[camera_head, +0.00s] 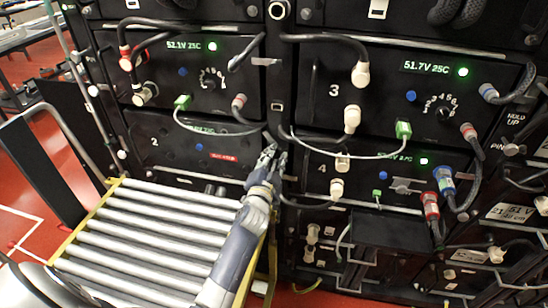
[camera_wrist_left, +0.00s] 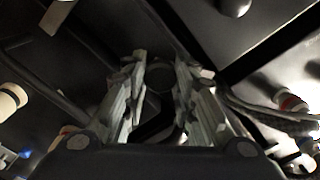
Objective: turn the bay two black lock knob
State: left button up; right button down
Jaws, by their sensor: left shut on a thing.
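Bay two (camera_head: 175,158) is the black module marked "2" at left centre in the head view, with a small red label and a blue button on its face. My left gripper (camera_head: 269,160) is at the right edge of bay two, beside the upright post between the two columns. In the left wrist view its two grey fingers (camera_wrist_left: 160,88) are closed around a dark round part, the black lock knob (camera_wrist_left: 160,75), mostly hidden between them. The knob's turn angle cannot be told. My right gripper is not in view.
A roller table (camera_head: 150,228) with yellow edges stands before bay two, close to my left forearm. Cables and connectors hang around bay three (camera_head: 333,88) and bay four (camera_head: 335,168), right of the gripper. A grey-white cable (camera_head: 340,155) passes just right of the fingers.

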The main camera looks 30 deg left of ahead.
pick_arm(q)
jog(key=m, duration=0.5)
jog(key=shift+m, duration=0.8)
jog(key=o, duration=1)
jog(key=shift+o, duration=0.2)
